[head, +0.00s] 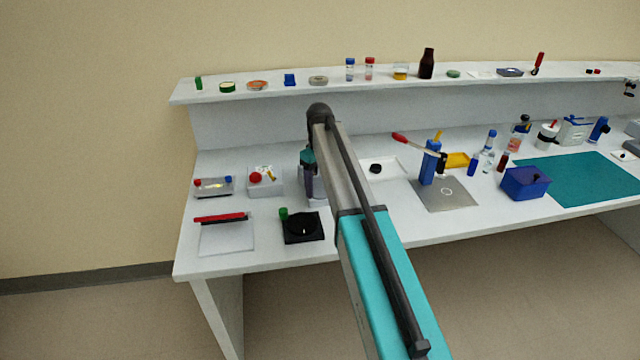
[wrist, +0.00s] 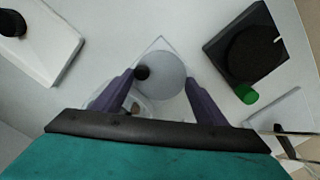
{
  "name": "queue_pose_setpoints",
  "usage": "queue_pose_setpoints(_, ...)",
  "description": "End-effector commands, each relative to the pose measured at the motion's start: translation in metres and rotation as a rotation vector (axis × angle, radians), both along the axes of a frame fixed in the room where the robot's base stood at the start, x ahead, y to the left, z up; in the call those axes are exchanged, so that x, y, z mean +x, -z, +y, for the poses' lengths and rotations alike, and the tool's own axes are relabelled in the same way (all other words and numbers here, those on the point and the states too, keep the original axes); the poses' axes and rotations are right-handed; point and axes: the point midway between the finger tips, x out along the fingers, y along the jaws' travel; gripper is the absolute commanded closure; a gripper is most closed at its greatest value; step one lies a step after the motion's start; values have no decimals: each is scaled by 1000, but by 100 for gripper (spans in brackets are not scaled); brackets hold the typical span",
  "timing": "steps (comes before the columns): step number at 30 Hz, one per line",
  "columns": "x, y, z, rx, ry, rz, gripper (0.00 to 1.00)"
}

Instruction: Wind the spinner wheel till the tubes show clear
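A pale grey disc with a dark knob, which looks like the spinner wheel (wrist: 170,82), lies on a clear-edged base between my fingers in the wrist view. The dark knob (wrist: 141,72) is at the wheel's left edge, close to the left fingertip. My gripper (wrist: 161,77) is open, with fingers apart and nothing held. Whether a finger touches the knob cannot be told. In the head view my gripper (head: 308,178) points down over the device, and my arm hides most of it. A small round part (wrist: 137,106) shows below the wheel. I cannot make out the tubes or their contents.
A black turntable (head: 303,228) with a green knob stands in front, left of my arm. A white plate with a black knob (head: 376,168) is to the right. A box with a red knob (head: 264,180) is to the left. A shelf (head: 215,93) runs behind.

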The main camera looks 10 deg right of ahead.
Motion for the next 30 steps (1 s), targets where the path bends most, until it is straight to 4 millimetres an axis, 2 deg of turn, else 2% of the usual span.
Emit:
queue_pose_setpoints(14,0,0,0,2,76,1,56)
queue_pose_setpoints(20,1,-1,0,2,193,1,56)
queue_pose_setpoints(30,1,-1,-1,2,489,1,56)
